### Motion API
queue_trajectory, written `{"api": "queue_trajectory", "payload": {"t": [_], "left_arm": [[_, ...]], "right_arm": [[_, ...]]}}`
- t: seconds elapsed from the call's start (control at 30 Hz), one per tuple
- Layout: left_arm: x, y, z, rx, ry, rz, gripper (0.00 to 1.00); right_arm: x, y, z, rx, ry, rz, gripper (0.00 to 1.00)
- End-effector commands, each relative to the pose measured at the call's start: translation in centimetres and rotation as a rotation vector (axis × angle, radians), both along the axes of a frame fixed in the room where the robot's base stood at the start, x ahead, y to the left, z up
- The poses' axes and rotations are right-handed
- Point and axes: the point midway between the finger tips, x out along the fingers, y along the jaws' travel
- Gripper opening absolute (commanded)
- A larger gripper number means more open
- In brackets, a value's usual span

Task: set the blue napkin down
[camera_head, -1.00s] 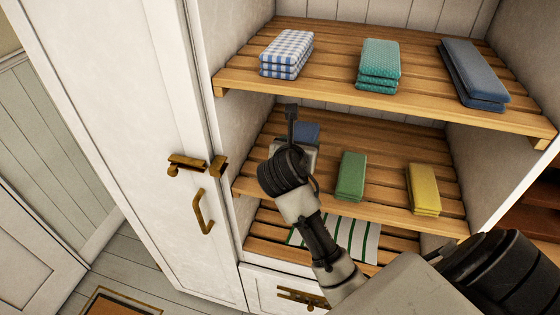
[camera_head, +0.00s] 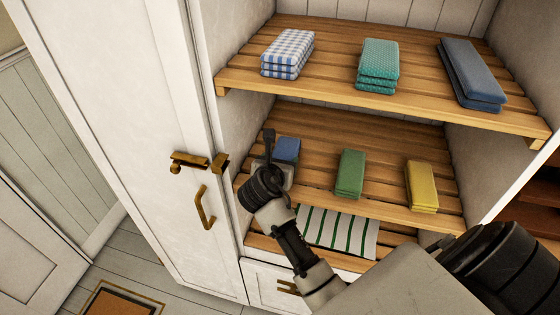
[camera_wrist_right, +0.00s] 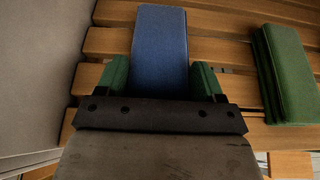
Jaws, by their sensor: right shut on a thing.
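The blue napkin (camera_head: 287,149) is a folded block at the left end of the middle shelf (camera_head: 318,178). In the right wrist view the blue napkin (camera_wrist_right: 160,48) lies lengthwise between the two green-sided fingers of my right gripper (camera_wrist_right: 161,82). My right gripper (camera_head: 276,166) is shut on its near end, and my wrist hides part of it in the head view. The napkin is at or just above the slats; I cannot tell whether it touches them. My left gripper is not in view.
A green napkin (camera_head: 350,174) and a yellow one (camera_head: 421,186) lie to the right on the middle shelf. Folded cloths lie on the upper shelf (camera_head: 335,84). A striped cloth (camera_head: 337,231) is below. The cabinet's white wall is close on the left. Slats behind the napkins are bare.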

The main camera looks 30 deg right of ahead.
Motion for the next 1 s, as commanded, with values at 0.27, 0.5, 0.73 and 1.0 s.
{"api": "queue_trajectory", "payload": {"t": [0.27, 0.5, 0.73, 1.0], "left_arm": [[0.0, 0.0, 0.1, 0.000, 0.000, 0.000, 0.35], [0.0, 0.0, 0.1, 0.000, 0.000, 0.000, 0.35], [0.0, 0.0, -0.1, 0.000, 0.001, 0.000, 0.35], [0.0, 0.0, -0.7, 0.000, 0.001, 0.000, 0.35]], "right_arm": [[0.0, 0.0, -0.2, 0.000, 0.000, 0.000, 0.83], [0.0, 0.0, -0.2, 0.000, 0.000, 0.000, 0.93], [-0.4, 0.6, 0.3, 0.000, -0.002, 0.001, 0.93], [-3.7, 4.4, 2.3, 0.003, -0.002, 0.002, 0.93]]}}
